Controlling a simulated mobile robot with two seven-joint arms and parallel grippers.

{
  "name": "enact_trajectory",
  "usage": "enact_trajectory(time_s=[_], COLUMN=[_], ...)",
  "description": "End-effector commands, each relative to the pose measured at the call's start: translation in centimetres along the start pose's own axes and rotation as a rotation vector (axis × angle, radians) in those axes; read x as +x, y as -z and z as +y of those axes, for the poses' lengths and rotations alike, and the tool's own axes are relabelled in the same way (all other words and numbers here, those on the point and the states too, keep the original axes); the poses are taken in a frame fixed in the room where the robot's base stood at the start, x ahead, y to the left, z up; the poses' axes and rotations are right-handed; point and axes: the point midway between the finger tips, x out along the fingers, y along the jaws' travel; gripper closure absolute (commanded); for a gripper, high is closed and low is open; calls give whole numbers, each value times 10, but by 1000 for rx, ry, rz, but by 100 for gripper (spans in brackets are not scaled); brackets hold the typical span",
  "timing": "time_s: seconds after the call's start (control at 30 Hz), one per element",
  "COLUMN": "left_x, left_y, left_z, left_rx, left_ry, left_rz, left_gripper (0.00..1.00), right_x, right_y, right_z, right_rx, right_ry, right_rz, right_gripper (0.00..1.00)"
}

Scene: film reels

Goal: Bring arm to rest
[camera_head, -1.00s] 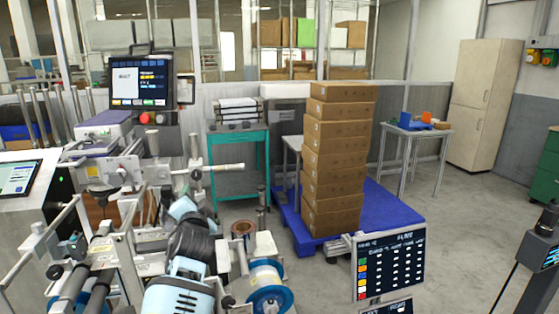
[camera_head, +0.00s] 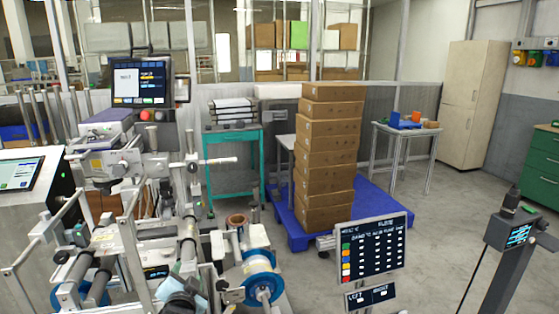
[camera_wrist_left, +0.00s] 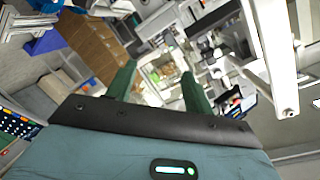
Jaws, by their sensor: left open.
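My left gripper (camera_wrist_left: 157,82) shows in the left wrist view with its two green fingers apart and nothing between them. In the head view, only a light-blue and black part of my left arm shows low at the bottom edge, in front of the machine; the fingers are hard to make out there. My right gripper is not in view. A blue-flanged reel (camera_head: 262,284) sits on the machine (camera_head: 120,240) at the lower middle. Another blue reel (camera_head: 88,296) is partly hidden at the lower left.
A lettered board (camera_head: 371,248) stands at front centre. Stacked cartons (camera_head: 326,160) stand on a blue pallet (camera_head: 378,203). A teal cart (camera_head: 232,163) is behind the machine. A dark post with a small screen (camera_head: 518,236) stands at right. Floor between board and post is clear.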

Motion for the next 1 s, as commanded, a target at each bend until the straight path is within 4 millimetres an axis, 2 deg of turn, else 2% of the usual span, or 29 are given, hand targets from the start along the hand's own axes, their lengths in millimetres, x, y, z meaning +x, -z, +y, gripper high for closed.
enact_trajectory(time_s=[0.03,0.2,0.37,0.5,0.7,0.8,0.9,1.0], left_x=[-14,-68,-132,-195,-293,-337,-369,-389], left_y=[-27,-98,-156,-198,-242,-255,-262,-266], left_z=[20,76,121,151,183,192,196,198], left_rx=[-20,-118,-218,-312,-454,-520,-573,-606], left_ry=[-36,-149,-255,-343,-463,-510,-544,-563], left_rz=[-20,-70,-128,-187,-287,-337,-374,-399], left_gripper=[48,48,48,48,48,48,48,48], right_x=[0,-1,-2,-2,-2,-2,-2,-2], right_y=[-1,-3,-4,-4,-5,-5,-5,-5], right_z=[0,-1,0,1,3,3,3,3], right_rx=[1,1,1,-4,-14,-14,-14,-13], right_ry=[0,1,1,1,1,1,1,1], right_rz=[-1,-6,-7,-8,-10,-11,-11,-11], right_gripper=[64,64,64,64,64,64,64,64])
